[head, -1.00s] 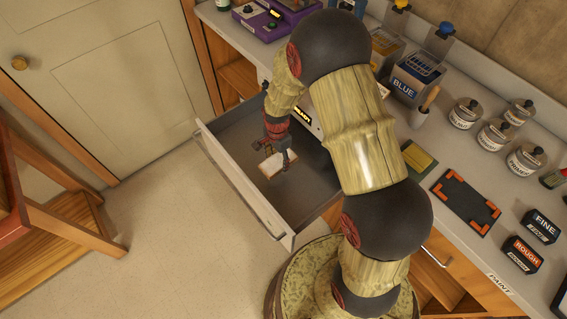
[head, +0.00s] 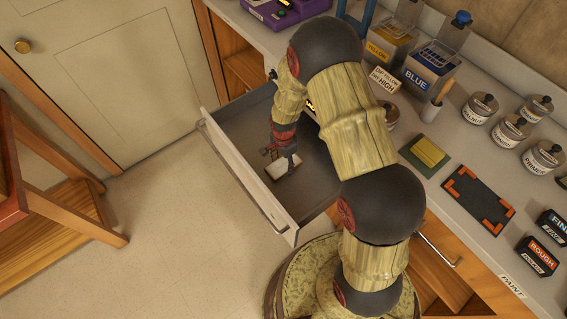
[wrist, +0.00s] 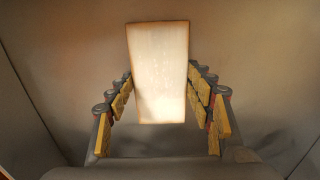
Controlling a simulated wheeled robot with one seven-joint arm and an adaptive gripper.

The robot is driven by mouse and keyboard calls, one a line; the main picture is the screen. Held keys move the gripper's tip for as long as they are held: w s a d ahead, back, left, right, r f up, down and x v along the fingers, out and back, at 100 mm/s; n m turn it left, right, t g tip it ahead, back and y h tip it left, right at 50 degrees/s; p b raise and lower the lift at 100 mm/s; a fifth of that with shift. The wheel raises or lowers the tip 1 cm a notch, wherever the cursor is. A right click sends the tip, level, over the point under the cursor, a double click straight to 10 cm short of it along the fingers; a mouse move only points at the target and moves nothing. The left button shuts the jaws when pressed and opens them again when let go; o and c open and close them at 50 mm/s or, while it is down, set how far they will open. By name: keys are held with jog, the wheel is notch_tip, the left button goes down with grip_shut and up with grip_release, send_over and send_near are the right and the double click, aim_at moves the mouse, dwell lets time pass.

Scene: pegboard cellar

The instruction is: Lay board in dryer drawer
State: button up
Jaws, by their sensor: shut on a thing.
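The board (head: 283,167) is a small pale rectangular slab, held low inside the open dryer drawer (head: 247,181). My gripper (head: 281,154) reaches down into the drawer and is shut on the board. In the wrist view the board (wrist: 159,72) stands bright between the two yellow-padded fingers (wrist: 160,95), with the drawer's grey inside around it. I cannot tell whether the board touches the drawer floor. My arm hides the drawer's right part and most of the dryer's front.
The counter to the right holds a yellow sponge on a green pad (head: 426,153), a black tray with orange corners (head: 478,200), a blue-labelled box (head: 431,69) and several lidded jars (head: 479,107). A wooden stair-like unit (head: 66,213) stands left. Floor between is clear.

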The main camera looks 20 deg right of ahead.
jog(key=o, duration=1.2)
jog(key=shift+f, duration=0.1)
notch_tip(320, 180, up, 12)
jog(key=p, duration=0.5)
notch_tip(320, 180, up, 12)
jog(key=r+n+t, duration=0.1)
jog(key=n, duration=0.2)
send_over(283, 165)
jog(key=s+r+n+t, duration=0.2)
jog(key=s+r+n, duration=0.3)
jog(key=r, duration=0.7)
jog(key=s+r+n+t, duration=0.1)
jog(key=s+r+n, duration=0.1)
jog(key=s+r, duration=0.2)
jog(key=s+r+n, duration=0.2)
jog(key=s+r, duration=0.2)
jog(key=s, duration=0.3)
jog(key=s+r+n+t, duration=0.1)
jog(key=s+r+n, duration=0.1)
jog(key=s+r, duration=0.2)
jog(key=shift+s+t, duration=0.3)
jog(key=shift+s, duration=0.85)
